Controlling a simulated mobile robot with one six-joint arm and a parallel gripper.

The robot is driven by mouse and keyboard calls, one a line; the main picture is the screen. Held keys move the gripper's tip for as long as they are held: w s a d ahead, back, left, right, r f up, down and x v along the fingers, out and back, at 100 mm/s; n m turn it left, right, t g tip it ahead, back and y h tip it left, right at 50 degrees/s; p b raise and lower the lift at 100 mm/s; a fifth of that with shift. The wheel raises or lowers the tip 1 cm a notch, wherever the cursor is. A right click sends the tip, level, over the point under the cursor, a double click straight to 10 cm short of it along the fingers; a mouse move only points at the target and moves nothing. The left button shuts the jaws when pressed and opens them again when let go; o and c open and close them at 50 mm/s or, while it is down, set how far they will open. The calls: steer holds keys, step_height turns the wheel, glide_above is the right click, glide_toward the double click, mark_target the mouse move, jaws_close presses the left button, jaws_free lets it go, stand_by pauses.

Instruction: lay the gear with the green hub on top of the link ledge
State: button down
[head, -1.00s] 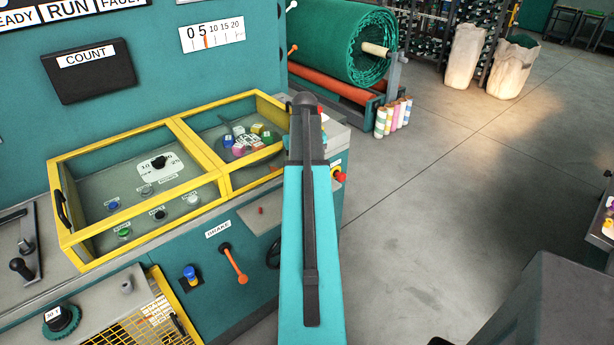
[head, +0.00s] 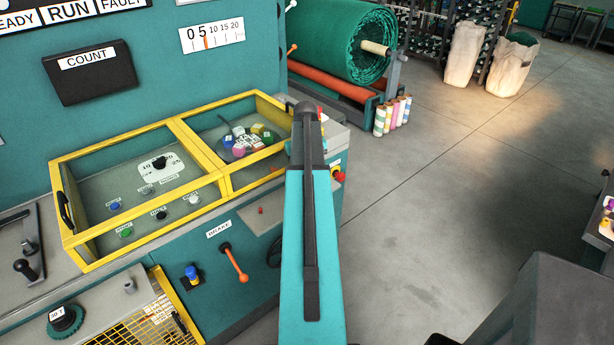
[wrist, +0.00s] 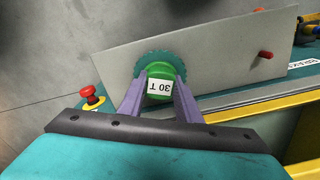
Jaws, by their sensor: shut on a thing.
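My gripper (wrist: 158,82) has purple fingers and is shut on the green hub of a gear (wrist: 158,67). The hub carries a white "30 T" label, upside down in the wrist view, and the darker green toothed rim shows around and behind it. The gear appears over the left part of a grey ledge (wrist: 220,58) with a red peg (wrist: 266,54) at its right. I cannot tell whether gear and ledge touch. In the head view the ledge (head: 246,216) is partly behind my arm, and that arm hides the gripper and gear.
A red stop button (wrist: 90,95) stands left of the ledge in the wrist view. The yellow-framed clear cover (head: 150,200) lies beside the ledge. An orange brake lever (head: 236,262) sticks out below it. Grey floor is open to the right.

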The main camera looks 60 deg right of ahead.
steer(key=shift+f, duration=0.4)
steer(key=shift+f, duration=0.1)
steer(key=c, duration=1.3)
jaws_free()
steer(key=shift+r, duration=0.25)
step_height(320, 180, up, 12)
steer(key=b, duration=0.2)
steer(key=shift+f+b, duration=0.15)
steer(key=shift+b, duration=0.15)
